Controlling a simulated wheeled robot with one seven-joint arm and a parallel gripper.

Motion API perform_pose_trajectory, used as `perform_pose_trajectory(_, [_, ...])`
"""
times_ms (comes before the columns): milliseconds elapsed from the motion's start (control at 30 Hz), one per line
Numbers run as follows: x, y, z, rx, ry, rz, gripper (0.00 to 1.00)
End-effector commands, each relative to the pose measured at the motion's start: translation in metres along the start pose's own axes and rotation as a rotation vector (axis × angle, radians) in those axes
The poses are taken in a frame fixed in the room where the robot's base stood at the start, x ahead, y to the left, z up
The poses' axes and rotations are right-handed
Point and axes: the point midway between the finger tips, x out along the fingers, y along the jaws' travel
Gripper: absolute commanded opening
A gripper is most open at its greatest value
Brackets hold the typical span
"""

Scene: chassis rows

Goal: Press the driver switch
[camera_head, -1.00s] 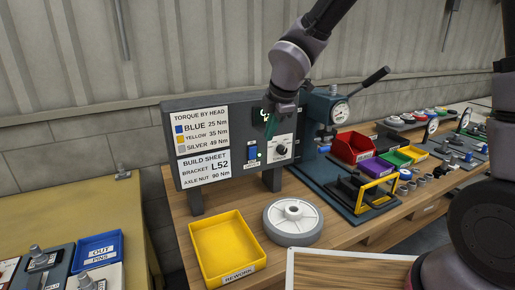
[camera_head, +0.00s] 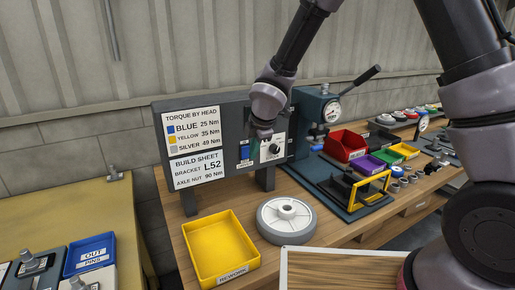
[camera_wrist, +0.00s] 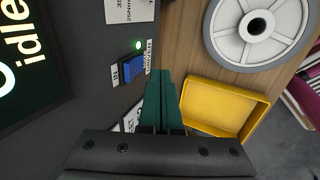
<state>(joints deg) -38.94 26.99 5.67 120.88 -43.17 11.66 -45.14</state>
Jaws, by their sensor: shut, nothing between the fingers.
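The driver switch is a small blue rocker (camera_head: 244,152) on the dark grey panel (camera_head: 226,110), left of a torque knob (camera_head: 275,149). In the wrist view the blue switch (camera_wrist: 133,68) has a lit green lamp beside it and white labels along it. My gripper (camera_head: 258,143) is in front of the panel, close to the switch. Its teal fingers (camera_wrist: 160,76) are together with nothing between them. In the wrist view their tips are just to the right of the switch. I cannot tell whether they touch the panel.
The panel's screen reads "idle" (camera_wrist: 20,70). A yellow rework bin (camera_head: 219,252) and a grey wheel (camera_head: 289,219) are on the bench below. A press (camera_head: 320,110) with a lever stands right of the panel, near red, purple and green bins.

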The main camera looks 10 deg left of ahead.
Motion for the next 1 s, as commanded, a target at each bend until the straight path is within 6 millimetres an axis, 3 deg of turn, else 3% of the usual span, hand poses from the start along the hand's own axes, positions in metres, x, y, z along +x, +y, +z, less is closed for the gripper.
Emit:
perform_pose_trajectory(233, [0.007,0.02,0.0,0.002,0.001,-0.001,0.0])
perform_pose_trajectory(1000, [0.008,0.031,0.0,0.0,0.001,0.0,0.0])
